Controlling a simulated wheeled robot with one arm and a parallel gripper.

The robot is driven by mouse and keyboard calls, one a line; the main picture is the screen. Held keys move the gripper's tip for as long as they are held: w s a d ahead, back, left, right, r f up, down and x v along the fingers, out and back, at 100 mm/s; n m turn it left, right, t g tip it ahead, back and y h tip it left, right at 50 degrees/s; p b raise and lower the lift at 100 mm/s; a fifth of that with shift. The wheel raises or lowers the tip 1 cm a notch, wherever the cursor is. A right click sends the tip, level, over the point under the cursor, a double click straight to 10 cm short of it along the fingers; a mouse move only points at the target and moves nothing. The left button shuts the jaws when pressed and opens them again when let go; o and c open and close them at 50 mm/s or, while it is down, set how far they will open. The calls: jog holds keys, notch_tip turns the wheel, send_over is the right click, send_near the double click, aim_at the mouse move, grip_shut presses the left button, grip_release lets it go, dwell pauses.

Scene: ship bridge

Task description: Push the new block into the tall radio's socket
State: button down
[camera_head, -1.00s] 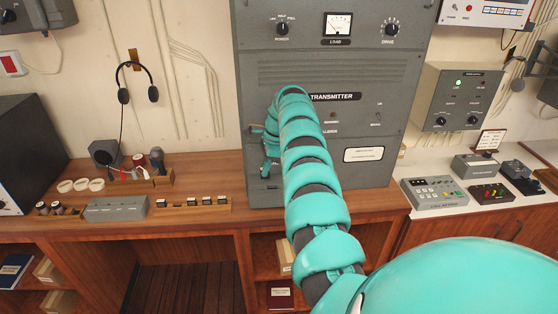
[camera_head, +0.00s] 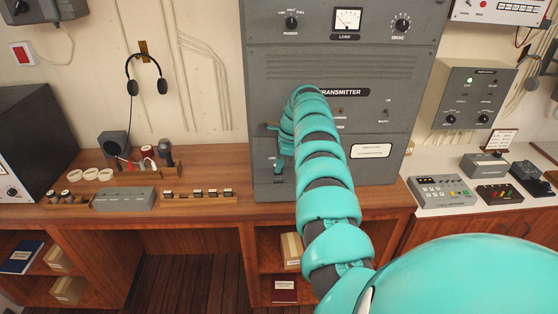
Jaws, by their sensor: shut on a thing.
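The tall radio (camera_head: 375,120) is a grey cabinet labelled TRANSMITTER, standing at the back of the wooden counter. My teal arm reaches across its front. My gripper (camera_head: 277,160) is at the lower left of the radio's front panel, seen from behind and partly hidden by the arm. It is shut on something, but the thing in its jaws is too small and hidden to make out. The socket is not clearly visible; the panel area around the gripper is covered by the arm. I cannot tell whether the held thing touches the panel.
A wooden rack (camera_head: 200,200) of small dark-and-white pieces and a grey box (camera_head: 125,199) lie on the counter to the left. A headset (camera_head: 146,75) hangs on the wall. A grey keypad unit (camera_head: 441,191) stands on the right counter. The counter's front strip is free.

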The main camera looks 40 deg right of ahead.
jog(key=shift+f, duration=0.5)
jog(key=shift+f+b, duration=0.25)
jog(key=shift+b, duration=0.75)
dwell(1.8)
jog(key=shift+f+b, duration=1.5)
jog(key=shift+b, duration=0.25)
dwell(3.0)
